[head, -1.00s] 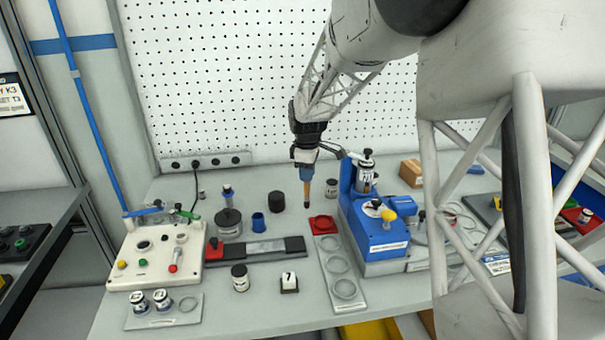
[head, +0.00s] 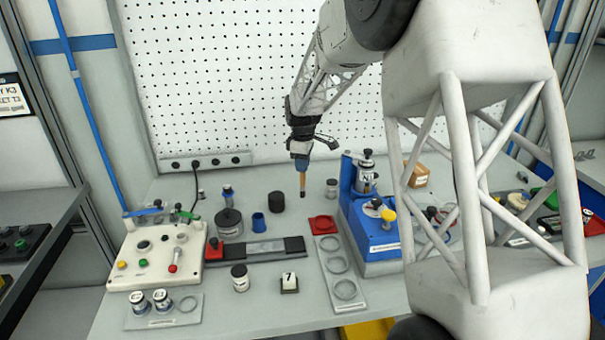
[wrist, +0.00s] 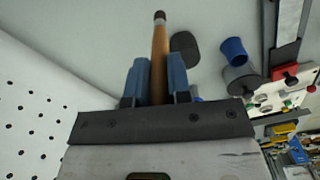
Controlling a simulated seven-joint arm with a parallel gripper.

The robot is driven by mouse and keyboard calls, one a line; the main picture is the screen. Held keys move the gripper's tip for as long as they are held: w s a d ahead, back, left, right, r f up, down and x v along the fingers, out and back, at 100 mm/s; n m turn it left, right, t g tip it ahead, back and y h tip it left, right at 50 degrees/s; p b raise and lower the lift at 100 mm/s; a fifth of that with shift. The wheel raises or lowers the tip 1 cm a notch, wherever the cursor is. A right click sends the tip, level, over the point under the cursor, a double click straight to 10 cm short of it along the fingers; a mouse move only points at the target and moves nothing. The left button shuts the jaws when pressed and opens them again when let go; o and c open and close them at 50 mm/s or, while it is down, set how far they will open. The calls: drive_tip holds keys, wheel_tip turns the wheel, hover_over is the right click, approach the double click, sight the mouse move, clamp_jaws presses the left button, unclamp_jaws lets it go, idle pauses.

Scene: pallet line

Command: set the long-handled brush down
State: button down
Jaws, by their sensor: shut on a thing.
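The long-handled brush (head: 302,180) hangs upright below my gripper (head: 301,160) in the head view, its dark tip pointing down. In the wrist view the brush's wooden handle (wrist: 159,55) runs between the two blue fingers of my gripper (wrist: 158,80), which are shut on it. The brush appears to be above the back of the workbench (head: 225,305), between a black cylinder and a grey jar. I cannot tell how far its tip is from the surface.
A tray with a red square (head: 322,224) lies in front. The pegboard (head: 250,80) rises behind.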

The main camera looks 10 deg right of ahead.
sight(302, 183)
drive_tip(key=shift+f, duration=1.85)
drive_tip(key=c, duration=1.1)
unclamp_jaws()
drive_tip(key=shift+o, duration=0.2)
wheel_tip(302, 183, up, 12)
drive_tip(key=shift+r, duration=0.1)
